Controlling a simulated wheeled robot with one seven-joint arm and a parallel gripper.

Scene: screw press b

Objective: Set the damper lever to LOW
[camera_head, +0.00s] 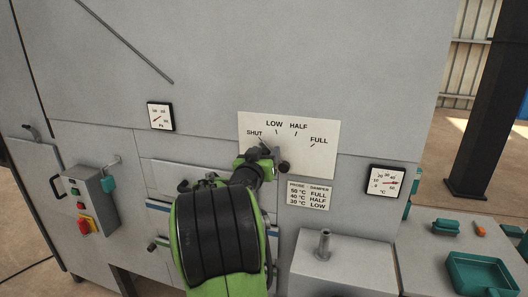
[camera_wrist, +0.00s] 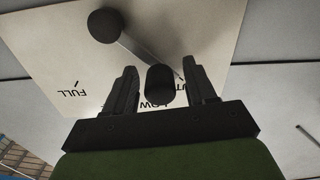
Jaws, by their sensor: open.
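The damper lever has a dark round hub (camera_head: 284,167) in front of a cream scale plate (camera_head: 320,160) marked SHUT, LOW, HALF and FULL. The wrist view shows the plate upside down, with the hub (camera_wrist: 105,25), a grey lever arm (camera_wrist: 137,52) and a black handle knob (camera_wrist: 160,84). The lever points up-left in the head view, at or close to SHUT. My gripper (camera_wrist: 159,72) is open, with one finger on each side of the knob and gaps visible. In the head view my gripper (camera_head: 262,158) covers most of the lever.
A small sign (camera_head: 308,195) pairs temperatures with damper settings. A right dial (camera_head: 386,181) and a left dial (camera_head: 160,116) are on the grey machine. A switch box (camera_head: 93,200) is at left. A short post (camera_head: 323,245) stands on a block below. A green tray (camera_head: 480,272) is at lower right.

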